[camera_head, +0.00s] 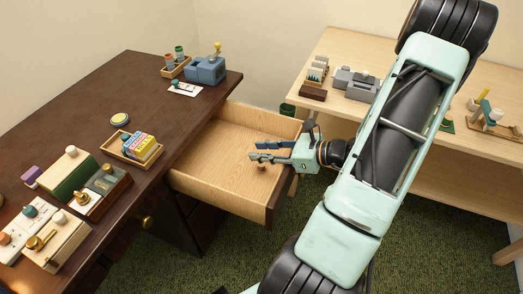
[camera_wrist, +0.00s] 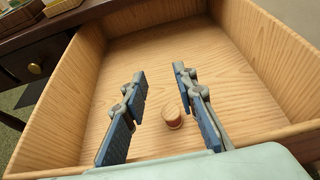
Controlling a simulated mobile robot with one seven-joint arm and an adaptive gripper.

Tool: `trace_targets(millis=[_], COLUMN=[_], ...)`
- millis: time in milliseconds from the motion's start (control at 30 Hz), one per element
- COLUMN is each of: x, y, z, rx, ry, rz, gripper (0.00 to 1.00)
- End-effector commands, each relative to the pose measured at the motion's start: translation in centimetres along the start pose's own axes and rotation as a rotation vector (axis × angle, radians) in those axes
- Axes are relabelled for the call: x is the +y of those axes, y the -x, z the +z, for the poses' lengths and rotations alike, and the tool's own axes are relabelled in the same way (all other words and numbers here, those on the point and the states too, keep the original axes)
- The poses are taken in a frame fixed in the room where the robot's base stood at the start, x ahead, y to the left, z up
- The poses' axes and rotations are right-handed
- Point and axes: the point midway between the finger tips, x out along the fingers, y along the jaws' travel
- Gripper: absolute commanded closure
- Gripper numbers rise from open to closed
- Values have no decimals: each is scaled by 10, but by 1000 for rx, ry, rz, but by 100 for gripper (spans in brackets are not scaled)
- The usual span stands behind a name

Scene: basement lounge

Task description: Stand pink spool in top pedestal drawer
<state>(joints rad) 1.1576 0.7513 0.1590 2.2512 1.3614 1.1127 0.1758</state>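The top pedestal drawer (camera_head: 215,160) is pulled open from the dark desk; its wooden floor also fills the wrist view (camera_wrist: 215,55). A small pinkish-brown spool (camera_wrist: 172,117) stands on the drawer floor, seemingly upright; it also shows in the head view (camera_head: 262,168), near the drawer's right wall. My gripper (camera_head: 253,151) is open and empty, reaching over the drawer from the right. In the wrist view my gripper's blue-padded fingers (camera_wrist: 160,80) show on either side of the spool, which appears below them and nearer the right finger. No contact is visible.
The dark desk (camera_head: 95,105) holds a tray of colourful boxes (camera_head: 133,148), several wooden gadgets and a blue device (camera_head: 206,70). A pale table (camera_head: 340,50) with small items stands right, behind my arm. The rest of the drawer floor is bare.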

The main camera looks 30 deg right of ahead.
Motion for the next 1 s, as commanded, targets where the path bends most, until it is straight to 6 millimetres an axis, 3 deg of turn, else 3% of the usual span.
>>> trace_targets(millis=[33,67,300,700,1000], x=[6,6,7,2,2], y=[-1,-1,4,93,123], z=[-14,-14,1,6,6], rx=[25,25,25,19,17], ry=[-9,-9,-10,-7,-5], rz=[9,9,9,1,3], gripper=[65,65,65,65,65])
